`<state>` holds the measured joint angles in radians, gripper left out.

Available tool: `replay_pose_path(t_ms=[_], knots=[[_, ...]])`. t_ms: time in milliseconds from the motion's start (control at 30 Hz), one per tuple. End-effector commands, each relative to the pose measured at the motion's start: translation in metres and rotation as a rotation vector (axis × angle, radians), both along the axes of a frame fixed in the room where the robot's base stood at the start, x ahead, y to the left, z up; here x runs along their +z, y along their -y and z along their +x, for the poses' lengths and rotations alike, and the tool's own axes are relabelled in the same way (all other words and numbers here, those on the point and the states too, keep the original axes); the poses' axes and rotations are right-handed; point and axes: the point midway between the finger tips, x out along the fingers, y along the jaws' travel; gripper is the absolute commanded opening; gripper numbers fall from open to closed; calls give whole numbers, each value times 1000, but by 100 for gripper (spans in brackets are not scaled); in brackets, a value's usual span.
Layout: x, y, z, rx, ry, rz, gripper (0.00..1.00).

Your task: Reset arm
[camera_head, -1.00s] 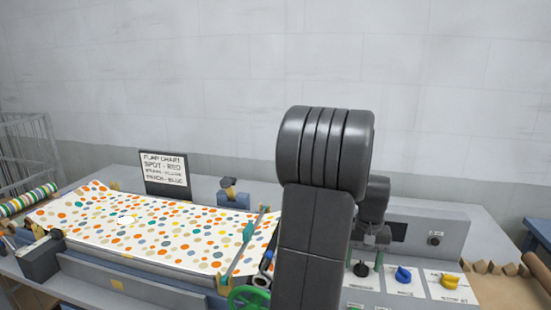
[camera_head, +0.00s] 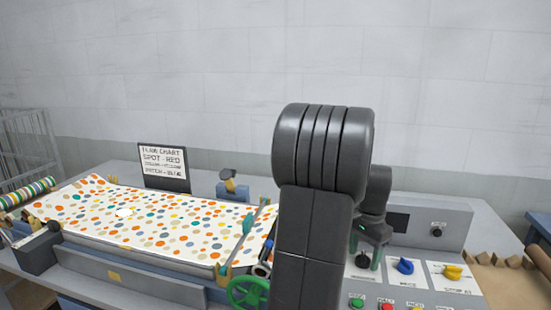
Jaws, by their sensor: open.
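My arm's dark upper links (camera_head: 322,160) rise through the middle of the view and hide part of the press and panel. My gripper (camera_head: 365,251) shows just right of them, pointing down, with green fingers apart and nothing seen between them but a black knob (camera_head: 362,261) on the panel behind or below. I cannot tell whether the fingers touch that knob. The control panel also has a blue knob (camera_head: 405,266) and a yellow knob (camera_head: 453,272).
The press bed at left carries a dotted sheet (camera_head: 150,222). A chart sign (camera_head: 164,164) stands behind it. A green handwheel (camera_head: 248,292) is beside my arm. Green (camera_head: 357,303) and red (camera_head: 386,305) buttons line the panel front. Space above the bench looks clear.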

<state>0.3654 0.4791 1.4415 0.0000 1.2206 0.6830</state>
Motion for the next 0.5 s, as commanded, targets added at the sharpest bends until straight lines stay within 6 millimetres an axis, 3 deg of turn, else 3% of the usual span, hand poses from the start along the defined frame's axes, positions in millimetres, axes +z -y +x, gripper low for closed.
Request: replay_pose_path(t_ms=[300,500], knots=[[-2,0,0,-260,1,0,59],[44,0,1,-255,4,-1,59]])
